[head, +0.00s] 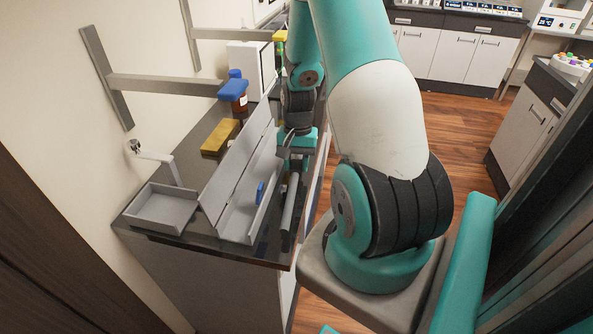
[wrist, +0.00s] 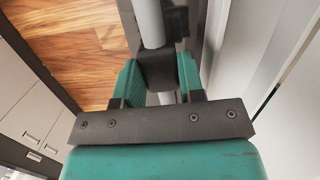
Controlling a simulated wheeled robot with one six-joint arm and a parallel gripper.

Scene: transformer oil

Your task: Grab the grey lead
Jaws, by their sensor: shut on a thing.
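The grey lead (wrist: 149,22) is a pale grey rod with a dark block (wrist: 157,70) around it. My gripper (wrist: 158,78) has its two teal fingers on either side of the dark block and is shut on the lead there. In the head view my gripper (head: 295,148) is low over the right edge of the dark counter. A grey cylinder (head: 290,205), seemingly the same lead, runs from near the gripper towards the counter's front edge. My arm hides part of this area, and the fingertips are hard to make out in the head view.
A long open grey case (head: 238,218) with a raised lid and a blue item (head: 260,193) stands just left of the lead. Further left are a shallow grey tray (head: 160,208), a yellow block (head: 220,136) and a blue-capped bottle (head: 238,98). Wooden floor (head: 450,130) lies to the right.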

